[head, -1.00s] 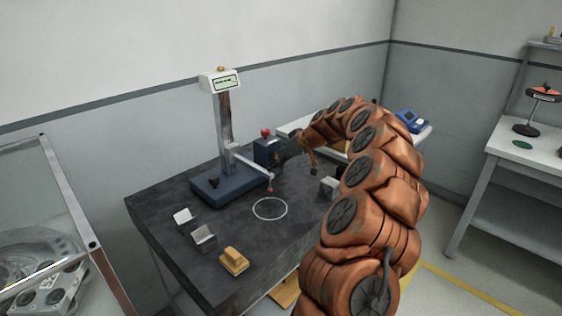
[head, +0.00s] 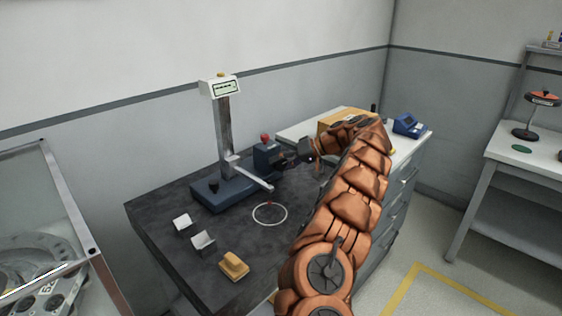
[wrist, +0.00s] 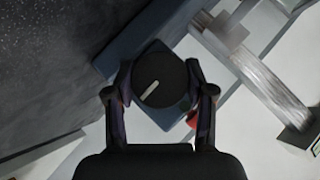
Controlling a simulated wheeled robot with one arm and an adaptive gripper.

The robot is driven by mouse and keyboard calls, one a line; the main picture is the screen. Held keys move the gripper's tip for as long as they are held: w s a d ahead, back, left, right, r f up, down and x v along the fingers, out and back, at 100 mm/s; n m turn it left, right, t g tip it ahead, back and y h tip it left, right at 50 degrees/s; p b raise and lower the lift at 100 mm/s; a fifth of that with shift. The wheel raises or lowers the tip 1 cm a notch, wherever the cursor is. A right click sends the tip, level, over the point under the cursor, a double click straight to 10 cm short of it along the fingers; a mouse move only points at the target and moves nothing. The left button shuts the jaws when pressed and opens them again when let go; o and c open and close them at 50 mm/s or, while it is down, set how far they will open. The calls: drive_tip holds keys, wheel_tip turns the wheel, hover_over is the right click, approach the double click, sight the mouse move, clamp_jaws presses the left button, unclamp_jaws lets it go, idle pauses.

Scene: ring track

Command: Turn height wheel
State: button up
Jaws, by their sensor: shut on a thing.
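The height wheel is a round black knob with a white line, seen end-on in the wrist view (wrist: 160,80). My gripper (wrist: 160,88) has one finger on each side of it and is shut on it. The white line slants from lower left to upper right. In the head view my gripper (head: 300,155) is at the right side of the blue box (head: 266,156) with a red ball on top. Beside this box stands the height gauge, with a grey column (head: 224,128), a display (head: 220,87) and a blue base (head: 222,196).
The dark table (head: 165,215) carries two grey V-blocks (head: 203,242), a yellow block (head: 233,265) and a white ring mark (head: 257,218). The gauge's horizontal arm (head: 254,178) reaches toward the ring. A drawer cabinet with a blue device (head: 407,124) stands behind my arm.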

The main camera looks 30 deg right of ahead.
drive_tip(key=shift+m+y+p, duration=0.35)
drive_tip(key=shift+m+y, duration=0.05)
drive_tip(key=shift+y, duration=0.1)
idle(0.3)
drive_tip(key=o, duration=1.2)
drive_tip(key=shift+c, duration=0.2)
drive_tip(key=shift+d, duration=0.1)
drive_tip(key=v, duration=1.1)
drive_tip(key=shift+s+d+r, duration=0.2)
drive_tip(key=shift+s+d, duration=0.05)
